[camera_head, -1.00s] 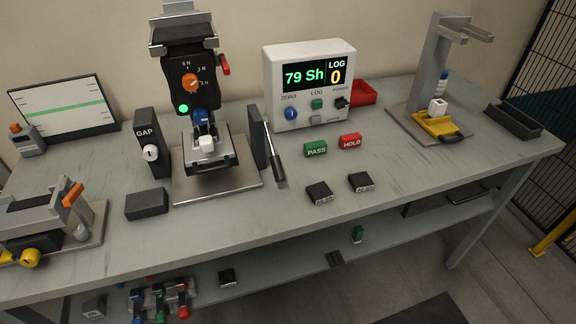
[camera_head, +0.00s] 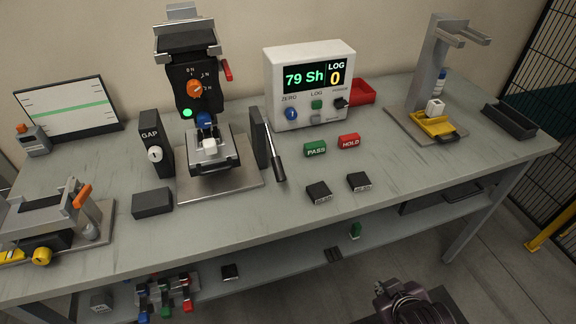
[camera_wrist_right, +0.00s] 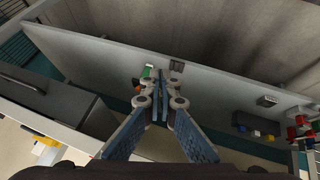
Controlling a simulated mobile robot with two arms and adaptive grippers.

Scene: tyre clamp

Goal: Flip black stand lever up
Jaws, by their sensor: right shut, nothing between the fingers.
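The black stand lever (camera_head: 278,170) is on the right side of the test stand (camera_head: 207,150), beside a dark upright block (camera_head: 258,138). Its thin metal rod slopes down to a black handle, whose low end is near the bench top. My right gripper shows in the right wrist view (camera_wrist_right: 162,82) with its blue-grey fingers closed together and nothing between them. In the head view, only a dark part of my right arm shows at the bottom right, in front of the bench and well away from the lever. My left gripper is not seen.
A meter box (camera_head: 310,85) stands right of the lever. PASS (camera_head: 315,149) and HOLD (camera_head: 349,141) blocks and two small black blocks (camera_head: 319,191) lie on the bench (camera_head: 420,185). A lower shelf (camera_head: 290,262) runs beneath. The bench's front right is clear.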

